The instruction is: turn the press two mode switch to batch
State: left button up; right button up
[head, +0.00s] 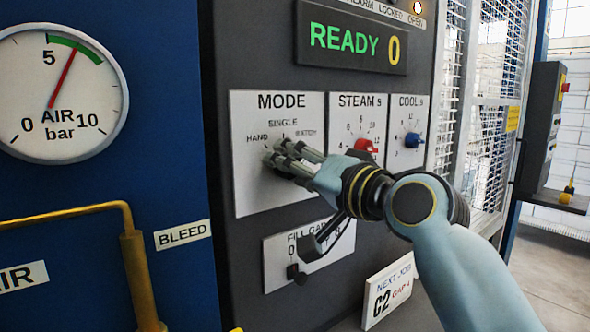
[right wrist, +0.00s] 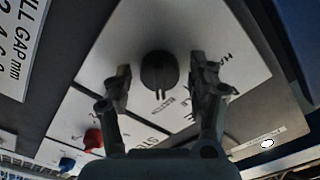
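The press's mode panel (head: 253,185) is a white plate marked HAND, SINGLE and BATCH, seen left of centre in the head view. My right gripper (head: 279,158) is in front of it and hides its switch there. In the right wrist view the mode switch is a round black knob (right wrist: 158,70). My right gripper also shows there (right wrist: 161,80), open, with one finger on each side of the knob and visible gaps. My left gripper is out of view.
A steam panel with a red knob (head: 366,146) and a cool panel with a blue knob (head: 413,140) are to the right. A fill gap panel (head: 276,262) is below. An air gauge (head: 62,95) and a yellow pipe (head: 138,270) are at the left.

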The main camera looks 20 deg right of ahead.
jog(key=v, duration=1.2)
dwell(0.3)
